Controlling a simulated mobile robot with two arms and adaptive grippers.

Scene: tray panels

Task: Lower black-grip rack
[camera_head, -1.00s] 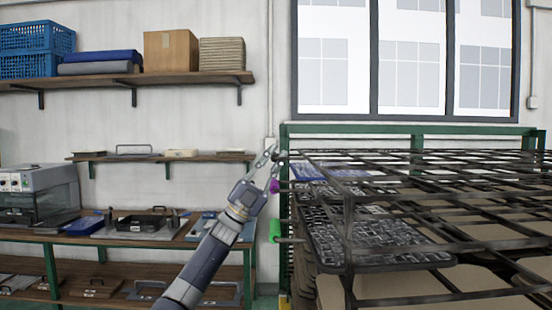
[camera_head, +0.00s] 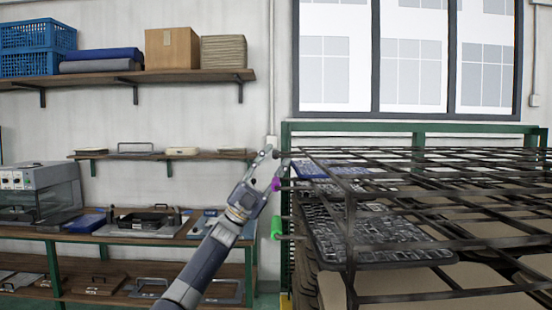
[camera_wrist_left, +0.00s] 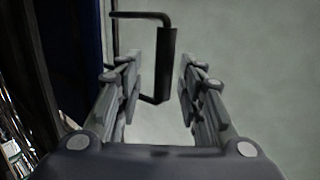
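The rack is a stack of dark-barred frames (camera_head: 350,240) on the right in the head view. A black grip (camera_wrist_left: 166,65), a bar handle, shows in the left wrist view. My left gripper (camera_head: 268,160) is at the rack's left side, just above a purple grip (camera_head: 276,184). In the wrist view my left gripper (camera_wrist_left: 160,90) is open, with one finger on each side of the black grip and visible gaps to it. In the head view I cannot make out the black grip clearly near the fingers. My right gripper is not in view.
A green grip (camera_head: 276,228) sticks out lower on the rack's left side. A blue panel (camera_head: 308,170) and a dark patterned panel (camera_head: 375,240) lie within the rack. A wooden bench (camera_head: 130,235) with trays stands at left, under wall shelves (camera_head: 150,77).

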